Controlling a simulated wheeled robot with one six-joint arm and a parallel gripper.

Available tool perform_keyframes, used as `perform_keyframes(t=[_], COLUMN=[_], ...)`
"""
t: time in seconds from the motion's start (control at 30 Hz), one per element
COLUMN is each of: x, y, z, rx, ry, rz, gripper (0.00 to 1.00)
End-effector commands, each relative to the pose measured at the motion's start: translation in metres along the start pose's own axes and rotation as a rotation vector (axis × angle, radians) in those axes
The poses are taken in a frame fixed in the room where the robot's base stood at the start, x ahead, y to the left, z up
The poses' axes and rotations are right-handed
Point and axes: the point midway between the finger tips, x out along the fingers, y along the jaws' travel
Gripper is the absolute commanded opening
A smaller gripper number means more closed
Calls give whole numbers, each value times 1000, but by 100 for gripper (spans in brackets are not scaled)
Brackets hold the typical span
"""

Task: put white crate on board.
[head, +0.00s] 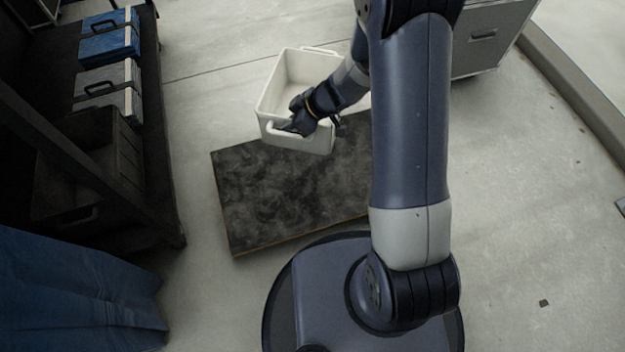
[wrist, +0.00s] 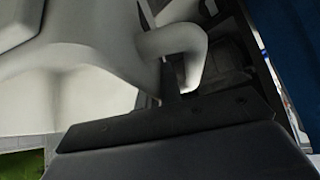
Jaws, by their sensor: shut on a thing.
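The white crate (head: 283,82) is open-topped and looks empty, with a loop handle on its near end. In the head view it is over the far edge of the dark board (head: 285,195); I cannot tell its height above it. My gripper (head: 294,127) is shut on the crate's near handle. In the wrist view the crate (wrist: 60,70) fills the upper left, and its curved handle (wrist: 180,42) is at the gripper's finger (wrist: 170,122). The board is a flat rectangle on the floor with a bare dark top; my arm hides its right end.
A dark shelf (head: 150,150) on the left holds blue cases (head: 108,38), a grey case (head: 105,90) and a dark crate (head: 75,185). A blue cloth (head: 75,290) hangs at lower left. A grey cabinet (head: 485,38) stands at upper right. The floor (head: 540,200) at right is mostly clear.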

Motion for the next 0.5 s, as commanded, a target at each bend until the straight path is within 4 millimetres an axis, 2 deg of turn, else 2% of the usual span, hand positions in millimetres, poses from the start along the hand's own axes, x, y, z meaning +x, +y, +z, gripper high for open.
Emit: perform_keyframes(t=[0.03, 0.1, 0.3, 0.5], x=[29, 54, 123, 176], y=[-8, -19, -51, -80], z=[14, 24, 52, 75], rx=[-38, -93, -245, -369], ry=[0, 0, 1, 2], rz=[-33, -75, -195, -292], gripper=[0, 0, 0, 0])
